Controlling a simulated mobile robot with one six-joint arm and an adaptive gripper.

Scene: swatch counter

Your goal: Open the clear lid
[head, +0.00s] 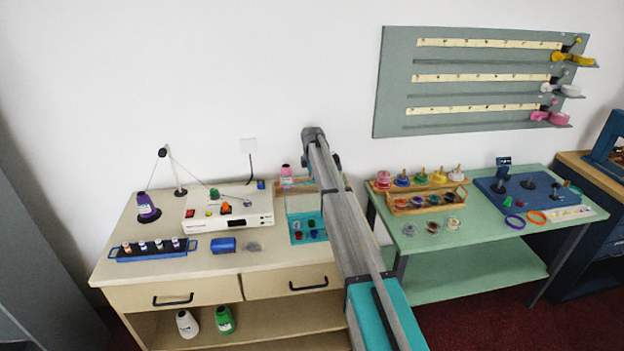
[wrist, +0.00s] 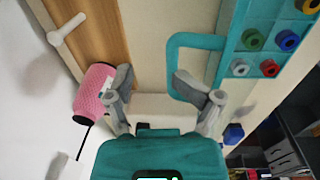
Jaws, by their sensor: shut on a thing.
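A small teal box (head: 309,237) with several coloured spools stands on the cream counter's right part. A faint clear panel, apparently its clear lid (head: 300,203), rises at its back. In the wrist view the box (wrist: 228,60) lies at upper right, with a teal loop-shaped handle (wrist: 196,41) sticking out from its edge. My gripper (wrist: 155,82) is at this handle, its right fingertip overlapping the loop. It is shut on the lid, though the see-through part between the fingers is hard to make out. In the head view my arm hides the gripper's fingertips.
A pink spool (wrist: 94,88) stands close beside the left finger. A white machine (head: 229,209) and a blue rack of small spools (head: 152,250) stand left of the box. A green table (head: 462,251) with spools is at right, a ruled wall board (head: 395,90) above.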

